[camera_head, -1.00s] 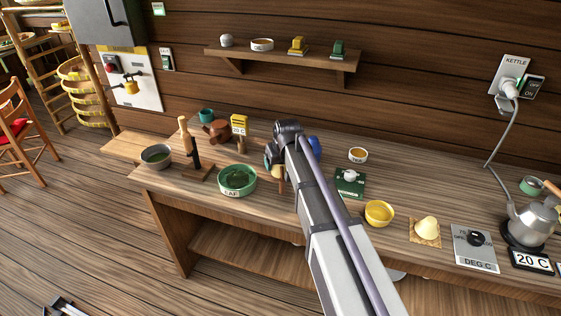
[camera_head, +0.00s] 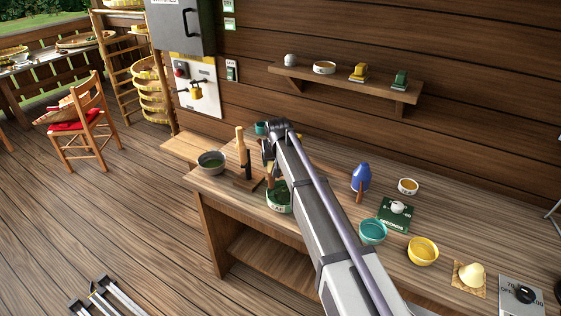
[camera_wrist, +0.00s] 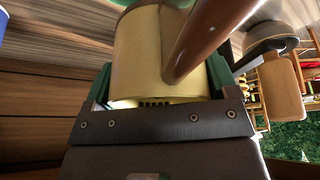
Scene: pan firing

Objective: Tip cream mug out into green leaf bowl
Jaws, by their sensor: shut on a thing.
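The cream mug (camera_wrist: 150,60) fills the middle of the wrist view, close to the camera. My gripper (camera_wrist: 160,90) is shut on it. A brown bar crosses in front of its right side in that view. The green leaf bowl (camera_head: 277,207) stands on the bench in the head view, its right part hidden behind my arm. My gripper (camera_head: 268,156) shows there just behind and above the bowl. The mug is not clearly visible in the head view, and its tilt and contents cannot be told.
A grey bowl (camera_head: 211,163) and a wooden upright stand (camera_head: 242,158) are left of the leaf bowl. A wall shelf (camera_head: 345,85) hangs behind.

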